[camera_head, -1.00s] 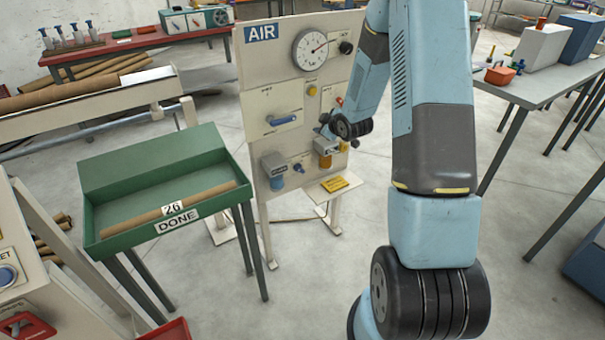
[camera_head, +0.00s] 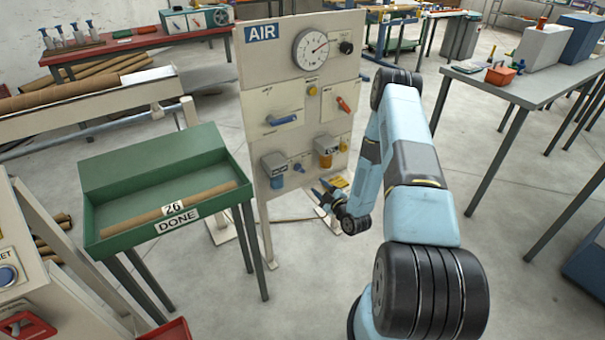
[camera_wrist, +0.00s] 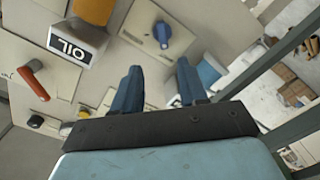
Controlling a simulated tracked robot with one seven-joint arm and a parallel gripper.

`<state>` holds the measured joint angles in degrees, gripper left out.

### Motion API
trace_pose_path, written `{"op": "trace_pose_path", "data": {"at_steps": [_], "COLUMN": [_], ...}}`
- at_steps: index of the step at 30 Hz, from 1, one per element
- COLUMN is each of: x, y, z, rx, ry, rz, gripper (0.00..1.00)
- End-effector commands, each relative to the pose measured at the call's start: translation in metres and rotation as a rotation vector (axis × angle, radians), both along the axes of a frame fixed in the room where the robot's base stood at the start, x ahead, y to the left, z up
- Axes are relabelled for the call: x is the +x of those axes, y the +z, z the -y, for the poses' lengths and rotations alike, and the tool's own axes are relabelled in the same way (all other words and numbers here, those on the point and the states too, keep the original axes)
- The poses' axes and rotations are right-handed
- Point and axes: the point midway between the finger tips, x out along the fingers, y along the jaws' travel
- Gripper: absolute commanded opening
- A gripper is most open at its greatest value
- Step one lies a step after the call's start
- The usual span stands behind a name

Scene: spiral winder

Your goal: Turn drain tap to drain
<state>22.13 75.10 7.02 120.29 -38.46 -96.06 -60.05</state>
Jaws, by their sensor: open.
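The small blue tap (camera_head: 298,167) is on the lower part of the AIR panel (camera_head: 285,90), between the blue bowl (camera_head: 276,178) and the amber oil bowl (camera_head: 326,159). A blue knob (camera_wrist: 162,32) that looks like this tap shows beyond my fingertips in the wrist view. My gripper (camera_head: 322,190) is open and empty, low in front of the panel, to the right of and below the tap. In the wrist view my two blue fingers (camera_wrist: 158,68) are spread, with the knob ahead between them and apart from them.
The OIL label (camera_wrist: 70,46) and red lever (camera_wrist: 34,82) are at left in the wrist view. A blue lever (camera_head: 283,119) sits higher on the panel.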

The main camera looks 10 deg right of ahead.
Motion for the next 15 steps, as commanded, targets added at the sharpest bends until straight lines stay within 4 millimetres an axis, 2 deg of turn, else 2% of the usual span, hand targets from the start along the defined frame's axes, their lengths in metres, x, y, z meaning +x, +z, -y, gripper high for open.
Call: {"op": "trace_pose_path", "data": {"at_steps": [3, 7, 11, 15], "x": [-0.007, -0.006, 0.007, 0.029], "y": [-0.009, -0.011, -0.011, -0.011], "z": [-0.001, -0.002, -0.006, -0.013], "rx": [0.011, 0.013, 0.013, 0.013], "ry": [-0.006, -0.008, -0.008, -0.008], "rz": [0.019, 0.028, 0.030, 0.030], "gripper": [0.43, 0.43, 0.43, 0.43]}}
